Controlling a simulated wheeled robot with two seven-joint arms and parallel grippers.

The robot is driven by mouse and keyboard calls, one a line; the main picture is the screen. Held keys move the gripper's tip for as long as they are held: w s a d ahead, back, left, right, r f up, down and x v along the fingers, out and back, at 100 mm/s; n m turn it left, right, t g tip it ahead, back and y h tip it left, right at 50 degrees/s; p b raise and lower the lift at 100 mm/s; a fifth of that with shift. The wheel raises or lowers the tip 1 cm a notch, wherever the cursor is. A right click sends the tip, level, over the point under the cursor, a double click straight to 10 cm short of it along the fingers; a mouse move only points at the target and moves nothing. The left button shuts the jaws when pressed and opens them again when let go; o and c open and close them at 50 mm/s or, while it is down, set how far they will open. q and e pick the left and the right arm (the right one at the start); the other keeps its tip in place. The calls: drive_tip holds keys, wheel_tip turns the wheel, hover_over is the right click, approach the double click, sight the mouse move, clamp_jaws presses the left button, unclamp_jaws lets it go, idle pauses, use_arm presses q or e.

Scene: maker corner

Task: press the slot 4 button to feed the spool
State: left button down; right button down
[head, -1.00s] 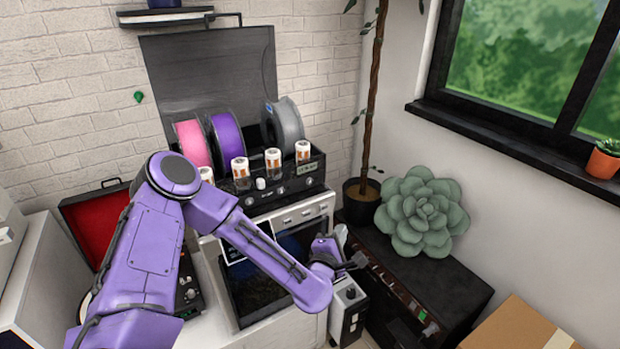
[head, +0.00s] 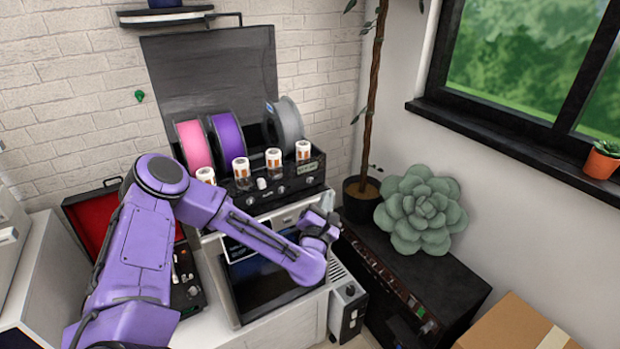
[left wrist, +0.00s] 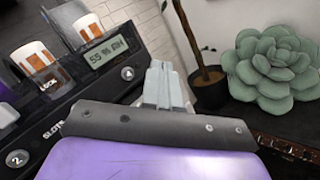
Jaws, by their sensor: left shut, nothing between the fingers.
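The black spool feeder (head: 290,186) stands on top of a white-and-black machine, holding pink (head: 193,146), purple (head: 227,136) and grey (head: 286,120) spools. The round button marked 4 (left wrist: 127,73) shows in the left wrist view, just below the "55 % RH" display (left wrist: 105,53). The button marked 2 (left wrist: 17,158) is at lower left there. My left gripper (left wrist: 160,84) is shut and empty, its fingertips to the right of the 4 button and apart from it in the picture; I cannot tell the depth gap. In the head view its fingers are mostly hidden behind my wrist.
White-capped jars (head: 273,160) line the feeder's front. A plant pot (head: 360,200) with a thin trunk stands close on the right. A green succulent (head: 420,212) sits on a dark cabinet. A cardboard box (head: 512,325) is at lower right. A red-lined case (head: 92,222) lies open at left.

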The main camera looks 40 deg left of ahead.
sight(315, 198)
use_arm(q)
drive_tip(key=shift+w+a, duration=0.35)
drive_tip(key=shift+a, duration=0.45)
drive_tip(key=shift+w+a, duration=0.3)
drive_tip(key=shift+a, duration=0.55)
drive_tip(key=shift+w+a, duration=0.35)
drive_tip(key=shift+a, duration=0.45)
drive_tip(key=shift+w+a, duration=0.15)
drive_tip(key=shift+a, duration=0.2)
drive_tip(key=shift+r, duration=0.1)
